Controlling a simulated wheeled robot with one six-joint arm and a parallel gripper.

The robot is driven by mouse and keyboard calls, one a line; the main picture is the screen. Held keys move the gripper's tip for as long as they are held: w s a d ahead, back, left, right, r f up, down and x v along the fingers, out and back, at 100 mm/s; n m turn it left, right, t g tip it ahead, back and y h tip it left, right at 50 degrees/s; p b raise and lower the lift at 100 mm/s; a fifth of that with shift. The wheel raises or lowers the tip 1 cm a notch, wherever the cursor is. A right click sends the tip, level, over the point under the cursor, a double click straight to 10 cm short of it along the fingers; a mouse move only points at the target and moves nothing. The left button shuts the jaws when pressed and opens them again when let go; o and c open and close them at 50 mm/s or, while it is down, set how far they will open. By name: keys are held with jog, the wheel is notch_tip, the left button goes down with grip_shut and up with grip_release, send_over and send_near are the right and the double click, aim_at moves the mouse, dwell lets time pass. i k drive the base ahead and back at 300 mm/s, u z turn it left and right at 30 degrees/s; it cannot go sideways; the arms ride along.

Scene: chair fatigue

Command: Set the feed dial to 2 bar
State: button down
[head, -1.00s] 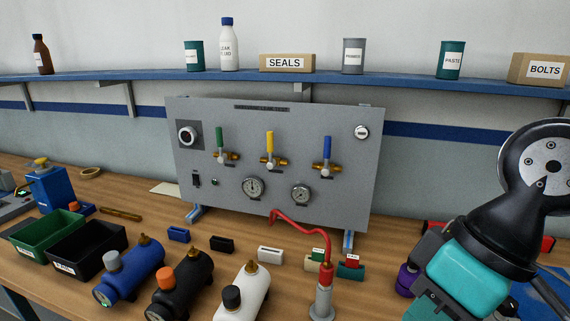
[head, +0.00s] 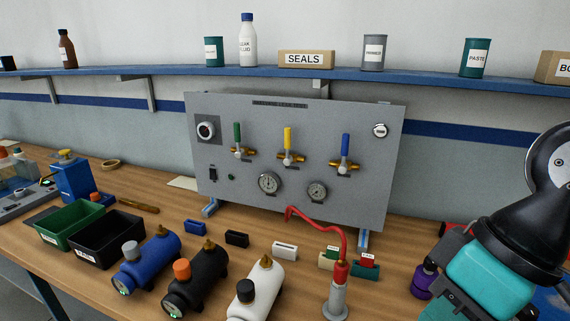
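The grey panel (head: 295,185) stands upright at the back of the bench in the head view. A round black knob with a pale rim (head: 206,131) sits at its upper left and looks like the feed dial; its setting is too small to read. Two round gauges, one left (head: 269,183) and one right (head: 317,191), sit low on the panel; their readings are not legible. My arm is at the lower right, well apart from the panel. Its dark and teal end part (head: 490,272) shows, but no fingertips can be made out.
Green, yellow and blue valve levers stand upright on the panel. Blue, black and white cylinders (head: 257,285) lie at the front, with small blocks behind them. A red hose (head: 318,222) arches to a grey stand. Green and black bins are left; a shelf runs above.

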aim_at(205, 130)
jog(key=k, duration=0.5)
jog(key=u, duration=1.75)
jog(key=i, duration=1.95)
jog(key=z, duration=2.8)
